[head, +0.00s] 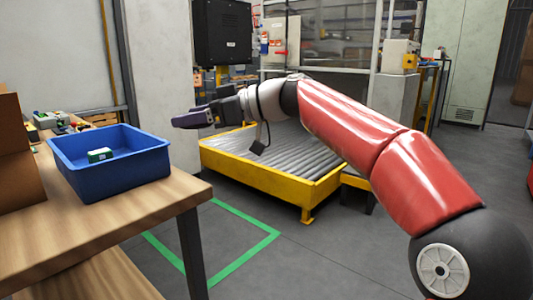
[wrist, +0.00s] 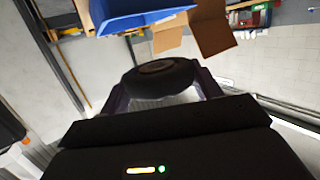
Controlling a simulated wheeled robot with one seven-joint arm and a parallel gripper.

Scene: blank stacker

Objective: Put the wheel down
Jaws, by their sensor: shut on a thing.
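My gripper (head: 187,120) is stretched out to the left in the head view, raised in the air between the wooden table and the roller conveyor. In the wrist view its two dark fingers are shut on a dark round wheel (wrist: 158,77) with a brownish centre. The wheel is held clear of any surface. In the head view I cannot make the wheel out apart from the dark purple fingers.
A blue bin (head: 130,178) with a small green-and-white box (head: 100,155) stands on the wooden table (head: 145,212) at left. Brown cartons (head: 18,165) stand beside it. A yellow-framed roller conveyor (head: 262,178) lies beyond. Green tape (head: 245,257) marks the grey floor.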

